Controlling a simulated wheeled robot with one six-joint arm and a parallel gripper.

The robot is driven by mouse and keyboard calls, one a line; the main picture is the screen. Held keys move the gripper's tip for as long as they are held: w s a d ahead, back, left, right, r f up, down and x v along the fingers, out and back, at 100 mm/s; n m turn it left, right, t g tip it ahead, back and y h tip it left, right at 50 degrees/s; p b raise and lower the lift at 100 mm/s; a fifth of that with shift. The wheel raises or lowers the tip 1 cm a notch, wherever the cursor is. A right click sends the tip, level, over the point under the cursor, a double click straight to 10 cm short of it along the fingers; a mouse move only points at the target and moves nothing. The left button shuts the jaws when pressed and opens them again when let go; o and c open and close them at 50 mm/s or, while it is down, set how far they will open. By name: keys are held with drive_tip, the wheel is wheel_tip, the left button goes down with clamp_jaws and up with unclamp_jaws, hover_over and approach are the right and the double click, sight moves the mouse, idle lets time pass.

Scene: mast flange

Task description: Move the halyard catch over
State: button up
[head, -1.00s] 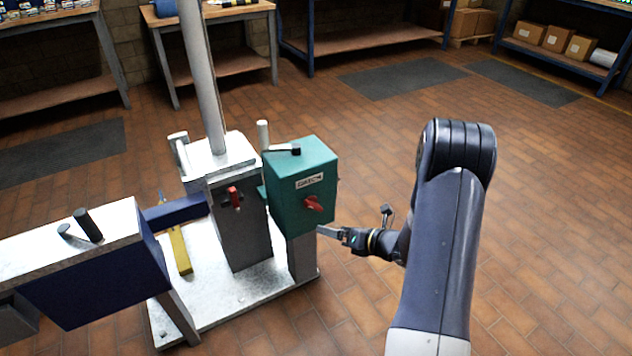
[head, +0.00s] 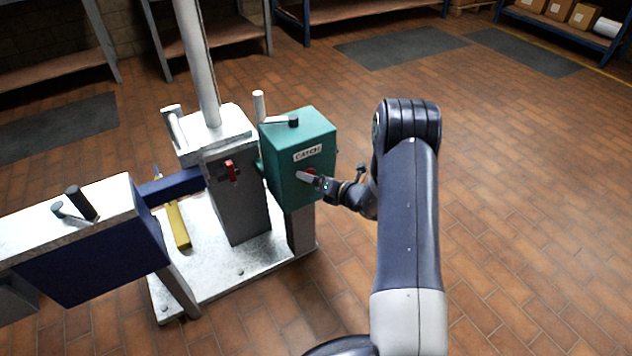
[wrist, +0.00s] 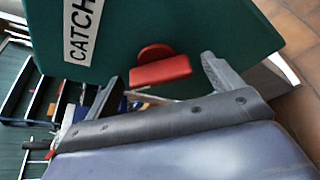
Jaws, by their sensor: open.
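The halyard catch is a red knob (wrist: 160,70) on the face of a green box (wrist: 185,25) labelled CATCH. In the head view the green box (head: 297,150) stands on a grey post, and the red knob (head: 311,171) is mostly hidden behind my gripper (head: 308,178). In the wrist view my gripper (wrist: 163,72) is open, with one finger on each side of the knob. Gaps show between the fingers and the knob. Whether a fingertip touches the box face cannot be told.
Left of the box stands a grey pedestal (head: 240,200) with a red lever (head: 232,171) and a tall mast (head: 196,60). A blue and white unit (head: 100,250) reaches in from the left. All stand over a white base plate (head: 215,285). Tiled floor on the right is clear.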

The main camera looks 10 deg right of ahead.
drive_tip(key=shift+c, duration=0.6)
drive_tip(key=c, duration=0.9)
drive_tip(key=shift+o, duration=0.2)
drive_tip(key=shift+n+b, duration=0.3)
drive_tip(key=shift+b, duration=0.1)
drive_tip(key=n+h+b, duration=0.1)
drive_tip(key=b, duration=0.3)
drive_tip(key=n+h+b, duration=0.1)
drive_tip(key=n+b, duration=0.1)
drive_tip(key=b, duration=0.2)
drive_tip(key=n+h+b, duration=0.2)
drive_tip(key=b, duration=0.2)
drive_tip(key=shift+a+t, duration=0.25)
drive_tip(key=shift+t, duration=0.15)
drive_tip(key=shift+r+n+b, duration=0.15)
drive_tip(key=shift+n+b, duration=0.15)
drive_tip(key=shift+b, duration=0.15)
